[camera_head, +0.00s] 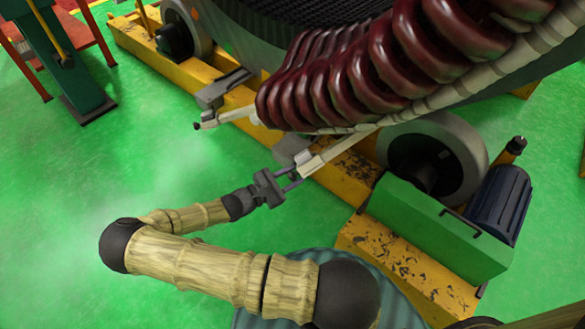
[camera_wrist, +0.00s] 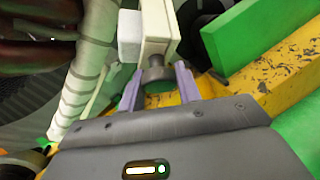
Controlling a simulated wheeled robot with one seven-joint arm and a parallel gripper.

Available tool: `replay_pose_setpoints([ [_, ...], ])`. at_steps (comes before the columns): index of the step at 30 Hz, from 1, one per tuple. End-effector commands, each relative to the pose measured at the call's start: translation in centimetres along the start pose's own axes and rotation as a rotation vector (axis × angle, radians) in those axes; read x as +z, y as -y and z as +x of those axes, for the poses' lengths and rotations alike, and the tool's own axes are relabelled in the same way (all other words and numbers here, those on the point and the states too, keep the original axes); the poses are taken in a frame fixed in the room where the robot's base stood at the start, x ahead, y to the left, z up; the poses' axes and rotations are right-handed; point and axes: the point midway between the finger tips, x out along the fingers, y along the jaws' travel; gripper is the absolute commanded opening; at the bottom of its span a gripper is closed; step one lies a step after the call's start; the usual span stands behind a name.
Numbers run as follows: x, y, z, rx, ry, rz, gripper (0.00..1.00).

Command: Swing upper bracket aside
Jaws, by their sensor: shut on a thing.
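The cream bracket (camera_head: 320,162) is a long pale arm at the lower edge of the dark red stator coils (camera_head: 365,70). My gripper (camera_head: 292,182) reaches its free end from the left and below. In the wrist view, my two pale purple fingers (camera_wrist: 157,92) stand on either side of a grey round knob (camera_wrist: 157,74) on the end of this bracket (camera_wrist: 158,25). The fingers are shut on the knob. A second cream bracket (camera_head: 232,115) with a dark tip sticks out further left, apart from my gripper.
A worn yellow base beam (camera_head: 160,62) carries grey rollers (camera_head: 432,160) under the stator. A green housing (camera_head: 435,225) and a dark blue motor (camera_head: 498,203) stand to the right of my gripper.

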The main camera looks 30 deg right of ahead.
Motion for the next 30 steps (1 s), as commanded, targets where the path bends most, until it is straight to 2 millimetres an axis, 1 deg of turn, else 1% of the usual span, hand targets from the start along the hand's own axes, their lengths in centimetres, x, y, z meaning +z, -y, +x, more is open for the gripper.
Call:
replay_pose_setpoints([
  [1,0.93,0.12,-0.05,0.0,0.006,-0.003,0.0],
  [14,0.89,0.6,0.17,-0.007,0.001,-0.002,0.0],
  [15,0.9,0.62,0.19,-0.008,0.002,-0.002,0.41],
  [17,0.91,0.61,0.23,-0.008,0.002,-0.001,0.53],
  [18,0.93,0.58,0.24,-0.008,0.002,-0.001,0.55],
  [27,0.82,0.49,0.11,-0.005,-0.002,-0.001,0.55],
  [30,0.79,0.41,-0.3,-0.002,-0.004,-0.001,0.55],
])
